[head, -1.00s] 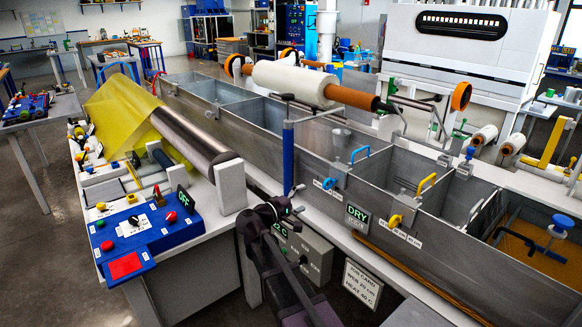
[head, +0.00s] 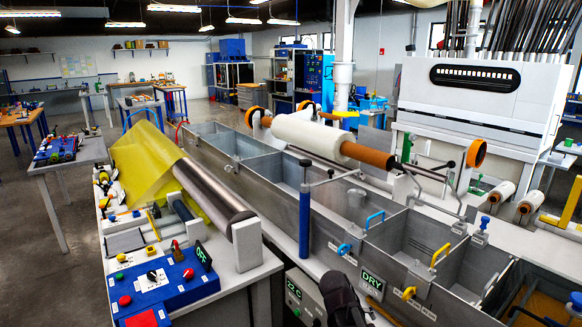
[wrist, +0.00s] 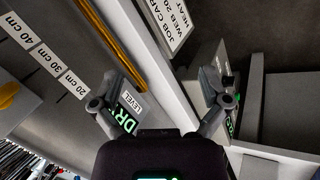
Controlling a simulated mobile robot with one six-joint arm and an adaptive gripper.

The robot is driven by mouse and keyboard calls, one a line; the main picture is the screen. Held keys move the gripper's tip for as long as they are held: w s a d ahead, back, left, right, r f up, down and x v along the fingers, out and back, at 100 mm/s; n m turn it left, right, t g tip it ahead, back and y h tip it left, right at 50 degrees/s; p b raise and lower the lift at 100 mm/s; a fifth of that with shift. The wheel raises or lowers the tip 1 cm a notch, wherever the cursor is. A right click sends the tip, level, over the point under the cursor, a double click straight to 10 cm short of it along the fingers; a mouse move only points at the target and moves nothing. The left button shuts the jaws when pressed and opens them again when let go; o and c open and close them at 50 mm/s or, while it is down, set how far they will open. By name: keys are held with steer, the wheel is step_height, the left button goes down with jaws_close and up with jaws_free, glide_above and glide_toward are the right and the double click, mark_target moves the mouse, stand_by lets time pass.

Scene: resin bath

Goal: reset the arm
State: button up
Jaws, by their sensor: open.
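My gripper (wrist: 164,78) shows in the wrist view with its two dark fingers spread wide and nothing between them. It is in front of the bath's side wall and the bench edge. The green DRY level display (wrist: 127,118) is partly hidden behind the left finger. Part of another green display shows behind the right finger. In the head view my dark arm (head: 343,299) rises from the bottom edge, just left of the DRY display (head: 372,284). The fingers cannot be made out there.
The long grey resin bath (head: 320,232) runs diagonally across the head view. A blue post (head: 304,215) stands close behind my arm. A white roll (head: 307,133) lies above the bath. A blue control panel (head: 155,285) is at lower left. The job card (wrist: 172,22) shows in the wrist view.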

steer(key=s+a+r+m+g+y+p, duration=0.1)
steer(key=s+a+y+p, duration=0.1)
steer(key=s+y, duration=0.3)
steer(key=shift+s+r+m+g+p, duration=0.25)
steer(key=shift+s+p, duration=0.2)
steer(key=shift+s, duration=0.5)
stand_by(0.5)
